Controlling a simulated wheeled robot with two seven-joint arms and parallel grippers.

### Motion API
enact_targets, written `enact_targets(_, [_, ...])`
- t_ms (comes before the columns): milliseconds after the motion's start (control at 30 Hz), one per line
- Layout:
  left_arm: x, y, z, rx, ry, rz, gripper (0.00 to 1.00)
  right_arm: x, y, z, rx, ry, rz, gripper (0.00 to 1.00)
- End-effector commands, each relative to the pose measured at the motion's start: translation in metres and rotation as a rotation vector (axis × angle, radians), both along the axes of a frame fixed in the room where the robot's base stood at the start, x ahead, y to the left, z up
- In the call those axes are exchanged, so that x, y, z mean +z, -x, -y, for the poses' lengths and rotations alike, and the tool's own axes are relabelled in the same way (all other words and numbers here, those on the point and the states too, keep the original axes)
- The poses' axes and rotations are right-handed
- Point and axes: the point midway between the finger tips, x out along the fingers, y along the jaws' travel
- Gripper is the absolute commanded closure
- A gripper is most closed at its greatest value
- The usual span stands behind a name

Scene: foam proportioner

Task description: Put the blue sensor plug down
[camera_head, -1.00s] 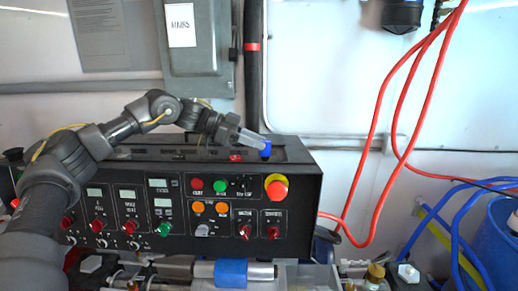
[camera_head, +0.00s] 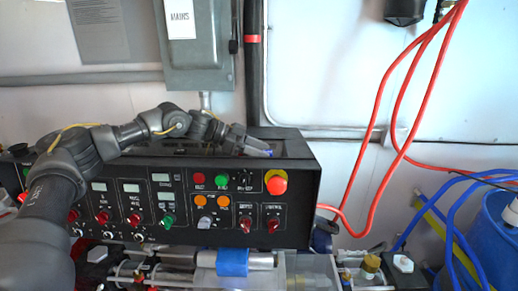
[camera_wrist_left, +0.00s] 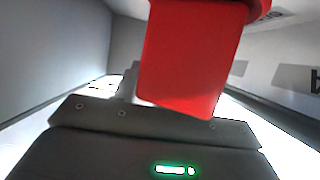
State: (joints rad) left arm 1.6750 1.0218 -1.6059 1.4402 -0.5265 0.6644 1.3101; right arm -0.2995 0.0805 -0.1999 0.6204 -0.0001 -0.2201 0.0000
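The blue sensor plug (camera_head: 259,152) shows as a small blue patch at the tip of my left gripper (camera_head: 255,146), low over the top of the black control box (camera_head: 300,175). The gripper points right and slightly down. The fingertips and plug overlap in the head view, so I cannot tell whether the fingers are shut on it or whether it touches the box. In the left wrist view a large red block (camera_wrist_left: 190,60) fills the upper middle, above a dark grey housing with a green light; neither the blue plug nor the fingertips can be made out there. My right gripper is not in view.
The box front has buttons, knobs, small displays and a red emergency stop (camera_head: 276,182). Behind are a grey electrical cabinet (camera_head: 196,50) and a black vertical pipe (camera_head: 252,70). Red hoses (camera_head: 378,110) hang at right, near a blue drum (camera_head: 495,240).

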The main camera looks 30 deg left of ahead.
Motion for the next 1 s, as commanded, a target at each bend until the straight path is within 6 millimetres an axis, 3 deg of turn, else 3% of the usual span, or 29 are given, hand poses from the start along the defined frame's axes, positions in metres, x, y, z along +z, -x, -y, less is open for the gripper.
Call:
enact_targets(367, [0.001, 0.001, -0.002, 0.001, 0.0, 0.0, 0.5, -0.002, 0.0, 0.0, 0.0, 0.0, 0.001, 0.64])
enact_targets(800, [0.024, 0.025, -0.054, 0.003, 0.0, 0.001, 0.5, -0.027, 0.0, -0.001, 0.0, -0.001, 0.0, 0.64])
enact_targets(1000, [0.029, 0.03, -0.063, 0.0, 0.0, 0.0, 0.5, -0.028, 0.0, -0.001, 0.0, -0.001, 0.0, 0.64])
